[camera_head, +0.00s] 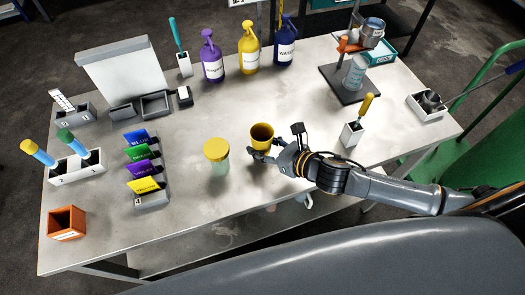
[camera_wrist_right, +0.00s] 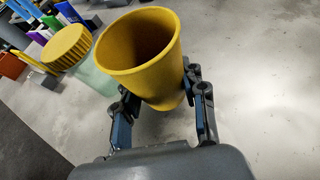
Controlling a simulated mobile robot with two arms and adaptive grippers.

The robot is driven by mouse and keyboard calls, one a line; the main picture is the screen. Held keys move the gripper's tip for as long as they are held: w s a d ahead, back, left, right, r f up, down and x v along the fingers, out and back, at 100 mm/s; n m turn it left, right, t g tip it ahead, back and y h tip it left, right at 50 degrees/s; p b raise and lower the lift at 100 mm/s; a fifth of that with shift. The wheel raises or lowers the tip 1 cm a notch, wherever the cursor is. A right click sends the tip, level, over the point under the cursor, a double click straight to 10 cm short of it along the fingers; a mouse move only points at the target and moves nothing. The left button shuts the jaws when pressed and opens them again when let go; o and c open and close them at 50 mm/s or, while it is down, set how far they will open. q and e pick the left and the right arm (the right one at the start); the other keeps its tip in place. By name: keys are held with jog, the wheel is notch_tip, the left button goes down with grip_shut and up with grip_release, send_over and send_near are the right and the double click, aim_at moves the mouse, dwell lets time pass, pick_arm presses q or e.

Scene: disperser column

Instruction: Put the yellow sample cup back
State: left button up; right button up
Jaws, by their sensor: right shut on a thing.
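The yellow sample cup (camera_head: 262,133) is near the middle of the table, right of a yellow-lidded clear jar (camera_head: 217,155). My right gripper (camera_head: 261,153) is shut on the cup. In the right wrist view the cup (camera_wrist_right: 138,55) is upright or slightly tilted, empty inside, with the gripper fingers (camera_wrist_right: 160,95) on either side of its lower part. I cannot tell whether the cup's base touches the table. The left gripper is not in view.
Colored cards (camera_head: 143,165) in a holder stand left of the jar. Purple, yellow and blue bottles (camera_head: 248,48) stand along the back. A disperser stand (camera_head: 345,80) is at back right, and a white holder with a yellow-handled tool (camera_head: 352,132) is right of the gripper. The front table is clear.

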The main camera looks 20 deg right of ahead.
notch_tip(320, 180, down, 3)
jog(key=shift+s+r, duration=0.1)
jog(key=shift+r, duration=0.1)
jog(key=shift+f, duration=0.35)
jog(key=shift+f, duration=0.15)
jog(key=o, duration=1.2)
